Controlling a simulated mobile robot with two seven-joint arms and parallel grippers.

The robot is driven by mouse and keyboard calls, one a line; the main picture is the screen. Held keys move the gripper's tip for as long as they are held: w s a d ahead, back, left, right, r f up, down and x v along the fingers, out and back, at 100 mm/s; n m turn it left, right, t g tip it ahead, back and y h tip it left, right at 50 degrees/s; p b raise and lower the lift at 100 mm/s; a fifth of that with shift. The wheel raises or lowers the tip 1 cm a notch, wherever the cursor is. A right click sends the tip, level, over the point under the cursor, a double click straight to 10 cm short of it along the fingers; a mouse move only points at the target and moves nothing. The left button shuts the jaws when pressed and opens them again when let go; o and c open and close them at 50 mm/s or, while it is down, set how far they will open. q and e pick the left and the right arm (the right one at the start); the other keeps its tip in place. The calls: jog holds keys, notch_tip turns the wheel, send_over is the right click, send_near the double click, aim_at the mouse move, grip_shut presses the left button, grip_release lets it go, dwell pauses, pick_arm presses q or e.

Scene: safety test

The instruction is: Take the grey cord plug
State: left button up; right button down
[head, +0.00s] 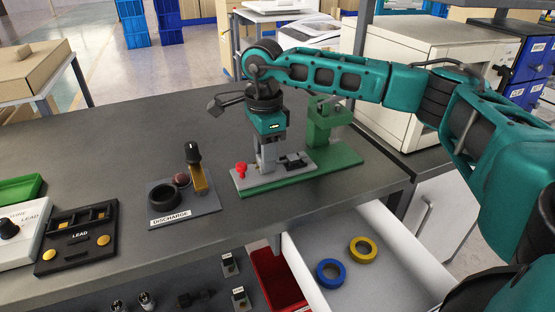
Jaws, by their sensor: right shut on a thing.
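My right gripper (267,160) points down over a grey plate (300,174) on a green-based fixture (290,183) on the bench. It is shut on a small grey piece at the plate, which I take for the grey cord plug; the fingers hide most of it. I cannot tell whether the plug is lifted clear of the plate. A black part (293,161) lies just right of the fingers, and a red knob (241,169) stands to their left. My left gripper is not in view.
A discharge stand (205,206) with a black-and-yellow handled tool (196,165) stands left of the fixture. A black LEAD box (78,258) is further left. An open drawer (390,282) holds blue tape (329,272) and yellow tape (363,249). A cream-coloured machine (400,90) stands behind my right arm.

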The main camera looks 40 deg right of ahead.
jog(key=shift+r+p, duration=2.6)
jog(key=shift+r, duration=0.65)
